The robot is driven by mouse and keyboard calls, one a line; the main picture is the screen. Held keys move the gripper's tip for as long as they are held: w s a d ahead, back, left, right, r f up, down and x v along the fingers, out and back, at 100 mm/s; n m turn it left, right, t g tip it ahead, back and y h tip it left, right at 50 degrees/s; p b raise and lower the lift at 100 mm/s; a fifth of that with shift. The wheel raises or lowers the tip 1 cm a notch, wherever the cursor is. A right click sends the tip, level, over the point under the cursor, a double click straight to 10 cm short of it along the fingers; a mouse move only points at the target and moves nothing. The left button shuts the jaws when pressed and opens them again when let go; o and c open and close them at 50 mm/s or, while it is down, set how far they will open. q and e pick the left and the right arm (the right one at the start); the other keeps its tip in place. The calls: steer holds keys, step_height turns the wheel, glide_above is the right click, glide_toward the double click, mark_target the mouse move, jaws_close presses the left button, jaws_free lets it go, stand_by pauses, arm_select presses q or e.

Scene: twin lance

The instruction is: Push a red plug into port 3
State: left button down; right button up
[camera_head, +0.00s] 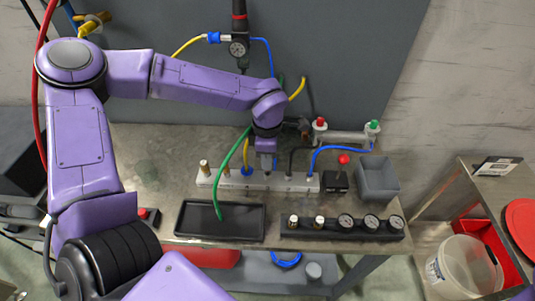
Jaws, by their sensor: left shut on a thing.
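A white port block (300,182) lies along the middle of the bench with several ports in a row. Brass fittings (205,167) stand at its left end, and a yellow hose, a blue collar and a black hose meet it further right. My left gripper (266,163) points down over the middle of the block. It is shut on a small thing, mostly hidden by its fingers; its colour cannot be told. No red plug shows clearly, and port numbers are too small to read. My right gripper is not in view.
A black tray (187,226) holds the free end of a green hose (218,190). A black rack (334,231) holds brass fittings and gauges. A grey bin (376,180) and red-knobbed box (336,183) stand right. Red-capped (320,124) and green-capped (374,127) fittings stand behind.

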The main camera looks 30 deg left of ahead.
arm_select(q)
steer(key=shift+w+f, duration=0.35)
steer(key=shift+s, duration=0.1)
steer(key=shift+s+r, duration=0.15)
steer(key=shift+p, duration=0.35)
stand_by(0.5)
steer(key=shift+p, duration=0.45)
